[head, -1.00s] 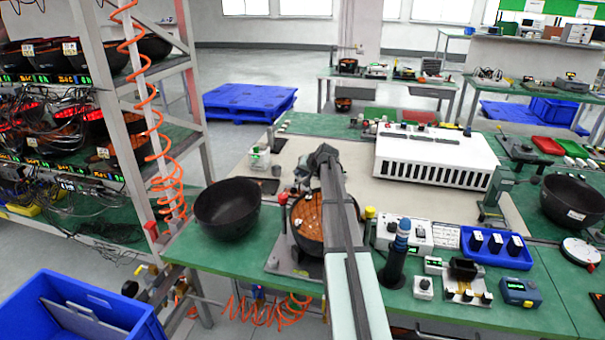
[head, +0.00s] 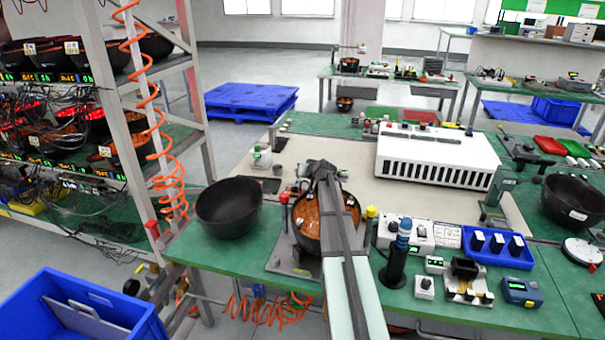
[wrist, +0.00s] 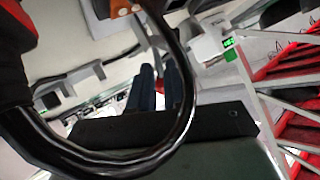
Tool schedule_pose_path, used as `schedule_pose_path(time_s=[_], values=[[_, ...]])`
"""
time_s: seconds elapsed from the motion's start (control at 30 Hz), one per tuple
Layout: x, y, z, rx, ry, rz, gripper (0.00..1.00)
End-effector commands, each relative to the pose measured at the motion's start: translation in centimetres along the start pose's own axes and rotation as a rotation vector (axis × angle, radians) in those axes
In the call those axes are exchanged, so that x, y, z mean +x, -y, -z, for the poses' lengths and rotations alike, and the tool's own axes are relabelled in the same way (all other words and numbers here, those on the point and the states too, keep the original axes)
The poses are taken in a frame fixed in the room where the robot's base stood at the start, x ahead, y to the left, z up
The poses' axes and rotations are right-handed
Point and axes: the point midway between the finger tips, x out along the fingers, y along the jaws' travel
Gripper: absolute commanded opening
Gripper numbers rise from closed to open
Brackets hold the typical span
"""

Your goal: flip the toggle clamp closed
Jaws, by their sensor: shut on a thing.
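The dark bowl with an orange-brown inside (head: 308,220) sits in a grey fixture plate (head: 287,262) at the front of the green bench.
An empty black bowl (head: 228,207) stands close on the left. A dark cylinder with a blue top (head: 397,258), small instruments and a blue tray (head: 497,247) crowd the right. A white slotted unit (head: 436,155) stands behind; the beige mat (head: 350,160) has free room.

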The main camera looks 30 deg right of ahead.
Motion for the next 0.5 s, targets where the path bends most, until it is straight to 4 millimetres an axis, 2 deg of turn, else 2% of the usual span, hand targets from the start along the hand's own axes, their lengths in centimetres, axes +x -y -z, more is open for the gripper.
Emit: schedule_pose_path(time_s=[0.13,0.17,0.2,0.4,0.5], values=[[0.06,-0.01,0.22,0.001,-0.004,0.000,0.00],[0.06,0.00,0.23,0.001,-0.004,0.000,0.19],[0.06,0.00,0.22,0.001,-0.004,0.000,0.23],[0.04,-0.01,0.13,0.001,-0.002,0.000,0.41],[0.03,-0.01,0.10,0.001,-0.001,0.000,0.41]])
